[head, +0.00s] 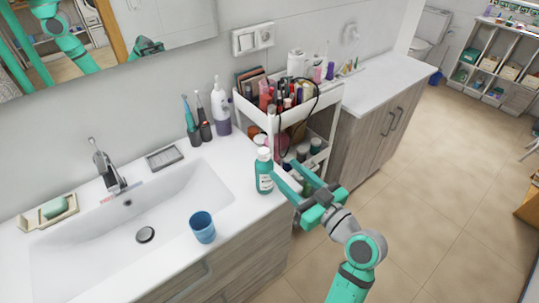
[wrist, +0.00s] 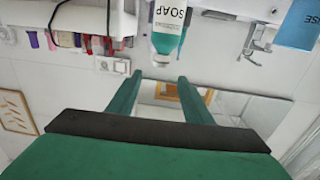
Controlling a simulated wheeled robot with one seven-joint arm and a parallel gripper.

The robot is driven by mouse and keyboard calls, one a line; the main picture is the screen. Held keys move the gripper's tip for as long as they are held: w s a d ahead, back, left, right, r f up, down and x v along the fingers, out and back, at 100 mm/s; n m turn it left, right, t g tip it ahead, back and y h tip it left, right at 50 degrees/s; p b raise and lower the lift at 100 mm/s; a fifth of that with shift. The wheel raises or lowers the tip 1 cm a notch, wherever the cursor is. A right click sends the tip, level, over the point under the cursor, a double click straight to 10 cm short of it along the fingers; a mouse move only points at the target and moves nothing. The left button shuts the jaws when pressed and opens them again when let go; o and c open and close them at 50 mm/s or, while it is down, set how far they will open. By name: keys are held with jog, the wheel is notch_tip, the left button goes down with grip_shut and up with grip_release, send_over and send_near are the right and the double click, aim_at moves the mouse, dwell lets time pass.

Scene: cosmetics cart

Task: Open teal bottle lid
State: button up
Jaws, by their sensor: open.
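The teal bottle (head: 264,179) stands upright on the right end of the white sink counter, with its white lid (head: 263,153) on top. My gripper (head: 284,171) is open and empty, just right of the bottle, its two teal fingers pointing toward it. In the wrist view the scene is upside down. There the bottle (wrist: 170,38) with its "SOAP" label shows at the top centre, beyond the open fingertips of my gripper (wrist: 159,79). Its lid end (wrist: 162,59) points down toward the fingers. I cannot tell the exact gap.
A white cart (head: 302,122) full of cosmetics stands close behind the bottle and gripper. A blue cup (head: 202,227) stands at the counter's front edge. Electric toothbrushes (head: 220,110) stand along the wall. The faucet (head: 108,168) and basin (head: 75,250) are to the left.

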aim_at(269, 155)
jog(key=x, duration=0.9)
jog(key=shift+s+a, duration=0.15)
jog(key=shift+s, duration=0.1)
jog(key=c, duration=1.1)
